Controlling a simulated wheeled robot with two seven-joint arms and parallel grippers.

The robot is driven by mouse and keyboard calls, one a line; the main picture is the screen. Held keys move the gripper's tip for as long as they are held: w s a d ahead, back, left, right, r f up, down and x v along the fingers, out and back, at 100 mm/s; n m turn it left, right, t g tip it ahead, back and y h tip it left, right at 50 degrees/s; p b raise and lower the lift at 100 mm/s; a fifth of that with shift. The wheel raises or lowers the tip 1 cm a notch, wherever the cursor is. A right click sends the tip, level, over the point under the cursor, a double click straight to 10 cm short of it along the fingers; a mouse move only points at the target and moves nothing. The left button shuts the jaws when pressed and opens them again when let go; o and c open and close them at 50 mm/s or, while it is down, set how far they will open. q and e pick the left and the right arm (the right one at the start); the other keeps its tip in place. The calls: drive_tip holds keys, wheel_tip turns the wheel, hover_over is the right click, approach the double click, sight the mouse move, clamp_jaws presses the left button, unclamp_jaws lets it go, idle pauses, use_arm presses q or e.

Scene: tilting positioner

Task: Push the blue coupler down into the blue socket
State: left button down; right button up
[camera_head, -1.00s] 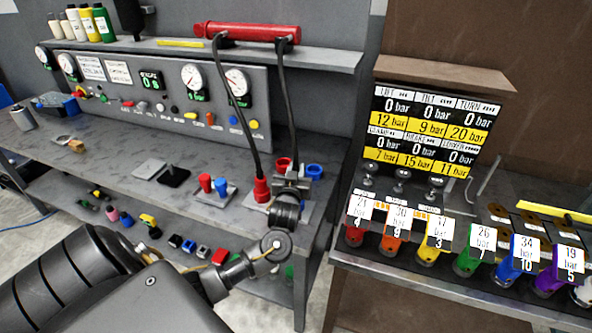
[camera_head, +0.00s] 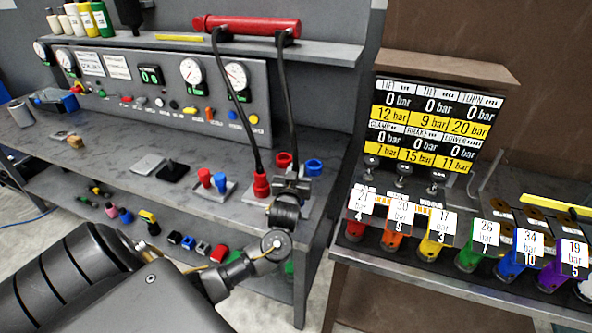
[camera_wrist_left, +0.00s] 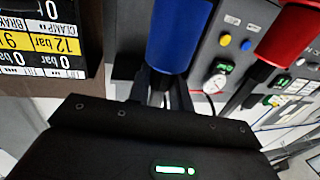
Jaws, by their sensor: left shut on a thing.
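My left gripper (camera_head: 291,184) is shut on the blue coupler (camera_wrist_left: 178,35), whose thick blue body shows large beyond the fingers in the left wrist view. In the head view the gripper and wrist hide the coupler, and a black hose runs up from there. The blue socket (camera_head: 314,167), a blue ring, stands on the bench just right of and behind the gripper. The coupler's lower end is hidden, so I cannot tell its gap to the bench. My right gripper is not in view.
A red coupler (camera_head: 261,186) stands just left of the gripper, its hose rising to a red bar (camera_head: 246,27). A red ring (camera_head: 284,160) sits behind the gripper. A rack of coloured, tagged bottles (camera_head: 433,245) stands at the right. A gauge panel (camera_head: 170,100) lines the back.

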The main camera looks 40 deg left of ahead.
use_arm(q)
drive_tip(key=shift+f+b, duration=0.7)
drive_tip(key=shift+f, duration=0.4)
drive_tip(key=c, duration=1.2)
unclamp_jaws()
drive_tip(key=b+v, duration=0.2)
drive_tip(key=v, duration=0.9)
drive_tip(key=shift+w, duration=0.1)
